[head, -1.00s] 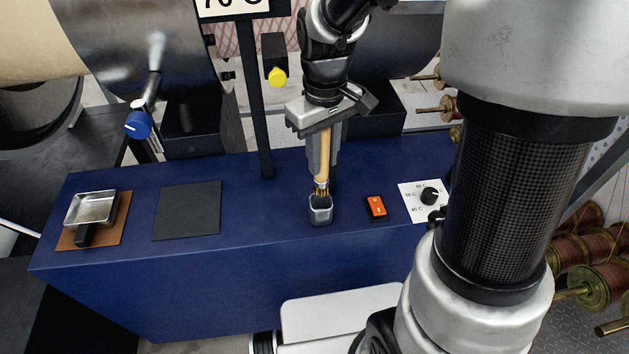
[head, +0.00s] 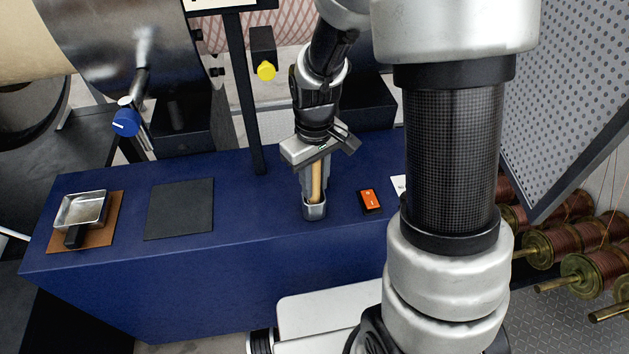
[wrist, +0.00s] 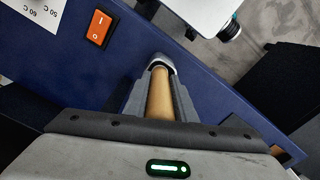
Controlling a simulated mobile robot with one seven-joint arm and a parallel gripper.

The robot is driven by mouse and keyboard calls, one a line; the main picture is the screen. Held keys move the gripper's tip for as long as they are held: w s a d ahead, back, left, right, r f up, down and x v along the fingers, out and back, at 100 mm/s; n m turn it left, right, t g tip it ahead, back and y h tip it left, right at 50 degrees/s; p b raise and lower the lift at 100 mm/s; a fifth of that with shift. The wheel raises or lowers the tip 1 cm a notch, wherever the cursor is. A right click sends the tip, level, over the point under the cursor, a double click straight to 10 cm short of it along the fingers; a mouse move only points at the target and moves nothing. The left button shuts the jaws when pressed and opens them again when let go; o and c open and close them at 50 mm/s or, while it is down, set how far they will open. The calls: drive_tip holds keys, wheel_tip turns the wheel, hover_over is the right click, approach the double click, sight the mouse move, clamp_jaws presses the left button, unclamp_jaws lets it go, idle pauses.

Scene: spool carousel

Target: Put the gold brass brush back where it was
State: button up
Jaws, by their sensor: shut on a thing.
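The brush (head: 316,182) shows as a tan wooden handle, upright in the head view. Its bristle end is hidden inside a small grey metal cup (head: 314,211) on the blue bench. My gripper (head: 314,195) is shut on the handle, fingers pointing down with their tips at the cup's rim. In the wrist view the handle (wrist: 160,98) runs between the two fingers to the cup (wrist: 161,62). Whether the brush touches the cup's bottom cannot be seen.
The blue bench (head: 240,222) carries an orange switch (head: 369,200) right of the cup. A dark square mat (head: 180,209) and a metal pan (head: 82,210) on a brown pad are to the left. A black post (head: 249,100) stands behind. Copper spools (head: 555,245) are at right.

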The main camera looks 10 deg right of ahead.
drive_tip(key=shift+f, duration=0.2)
drive_tip(key=o, duration=1.1)
drive_tip(key=shift+r, duration=0.1)
drive_tip(key=shift+c, duration=0.2)
drive_tip(key=shift+r, duration=0.1)
